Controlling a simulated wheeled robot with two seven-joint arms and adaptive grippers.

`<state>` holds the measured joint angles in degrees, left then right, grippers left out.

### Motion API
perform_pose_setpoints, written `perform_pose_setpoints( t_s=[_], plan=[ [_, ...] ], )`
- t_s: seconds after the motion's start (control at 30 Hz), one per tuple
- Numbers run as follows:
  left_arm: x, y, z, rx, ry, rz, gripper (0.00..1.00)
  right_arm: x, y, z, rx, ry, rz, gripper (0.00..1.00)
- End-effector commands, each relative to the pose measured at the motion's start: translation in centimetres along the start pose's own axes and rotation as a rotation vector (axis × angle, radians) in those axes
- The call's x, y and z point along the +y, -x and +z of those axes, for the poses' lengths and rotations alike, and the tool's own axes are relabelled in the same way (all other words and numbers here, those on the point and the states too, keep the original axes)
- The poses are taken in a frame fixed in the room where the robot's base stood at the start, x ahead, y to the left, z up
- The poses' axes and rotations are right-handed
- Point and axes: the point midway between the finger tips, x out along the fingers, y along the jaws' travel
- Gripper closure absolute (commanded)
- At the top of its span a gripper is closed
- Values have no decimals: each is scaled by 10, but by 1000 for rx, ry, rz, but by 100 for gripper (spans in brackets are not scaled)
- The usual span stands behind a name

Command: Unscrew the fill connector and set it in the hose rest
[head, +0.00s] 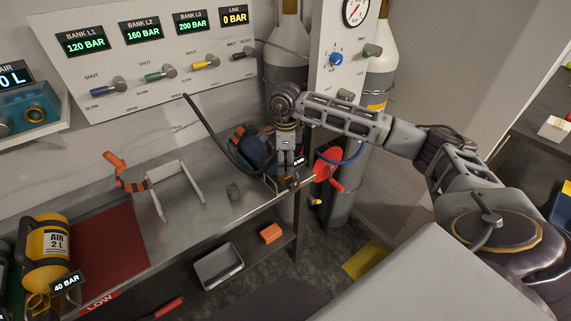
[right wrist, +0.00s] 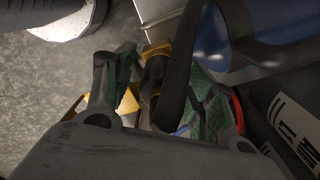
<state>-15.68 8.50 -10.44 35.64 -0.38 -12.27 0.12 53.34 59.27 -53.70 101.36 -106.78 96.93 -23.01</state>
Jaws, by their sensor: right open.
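My right gripper (head: 289,180) reaches down at the bench's right end, beside a dark blue cylinder (head: 252,148). In the right wrist view its green-padded fingers (right wrist: 157,92) are open. A black part with brass-coloured bits (right wrist: 155,55), seemingly the fill connector, lies between or just beyond them; contact cannot be told. A black hose (head: 207,134) runs from the wall panel down to this spot, and a thick black length of it (right wrist: 180,75) crosses the wrist view. My left gripper is not in view.
A white frame (head: 176,188) and an orange-and-black holder (head: 131,182) stand on the bench. A yellow air cylinder (head: 50,250) lies at left by a red mat (head: 105,245). A red handwheel (head: 328,166) and tall cylinders (head: 285,75) are close to my right gripper.

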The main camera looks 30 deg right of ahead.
Motion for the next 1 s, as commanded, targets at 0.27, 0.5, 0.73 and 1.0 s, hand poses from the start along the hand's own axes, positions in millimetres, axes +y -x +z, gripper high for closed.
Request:
perform_pose_setpoints(
  t_s=[0.27, 0.5, 0.73, 1.0],
  plan=[
    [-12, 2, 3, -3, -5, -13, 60, 0, 0, 0, 0, -158, 0, 45],
    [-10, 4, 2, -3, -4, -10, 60, 0, 1, 0, -1, -296, 0, 45],
    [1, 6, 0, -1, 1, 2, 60, 0, 0, 0, 0, -427, 0, 45],
    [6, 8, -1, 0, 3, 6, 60, 0, 0, 0, 0, -581, 0, 45]
  ],
)
